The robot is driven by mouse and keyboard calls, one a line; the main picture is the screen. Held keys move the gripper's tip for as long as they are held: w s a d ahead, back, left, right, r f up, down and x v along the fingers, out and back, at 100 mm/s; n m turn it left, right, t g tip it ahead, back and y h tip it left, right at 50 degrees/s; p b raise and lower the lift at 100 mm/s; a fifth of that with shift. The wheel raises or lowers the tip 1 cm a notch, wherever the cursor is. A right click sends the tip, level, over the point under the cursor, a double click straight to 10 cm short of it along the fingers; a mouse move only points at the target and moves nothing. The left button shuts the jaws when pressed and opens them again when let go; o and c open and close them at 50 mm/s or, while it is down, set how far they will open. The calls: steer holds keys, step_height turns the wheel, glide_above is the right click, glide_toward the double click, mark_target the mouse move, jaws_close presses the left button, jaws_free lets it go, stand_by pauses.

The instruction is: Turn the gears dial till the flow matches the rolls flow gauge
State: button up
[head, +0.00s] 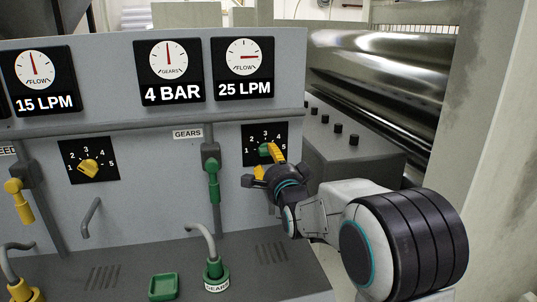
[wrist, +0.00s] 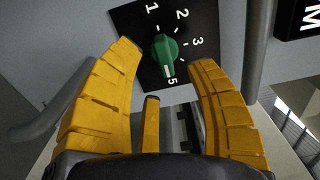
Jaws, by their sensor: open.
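The green gears dial (wrist: 166,48) sits on a black plate numbered 1 to 5. Its white mark points close to the 5 in the wrist view. The dial also shows in the head view (head: 264,150), partly behind a finger. My gripper (wrist: 167,54) is open, with yellow fingers on either side of the dial and visible gaps. My gripper (head: 268,160) is in front of the dial plate in the head view. The flow gauge above the dial (head: 243,58) reads 25 LPM, needle pointing right. A left flow gauge (head: 37,68) reads 15 LPM; I see no "rolls" label.
A middle gauge (head: 169,59) reads 4 BAR. A yellow dial (head: 88,168) is on the left plate. A green lever (head: 213,180) and a pipe handle stand left of my gripper. A grey box with black knobs (head: 335,140) and shiny rollers (head: 390,70) lie to the right.

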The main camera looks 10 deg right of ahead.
mark_target(268, 155)
steer(key=shift+w+p, duration=0.45)
steer(key=shift+w, duration=1.7)
steer(key=shift+o, duration=0.2)
jaws_close()
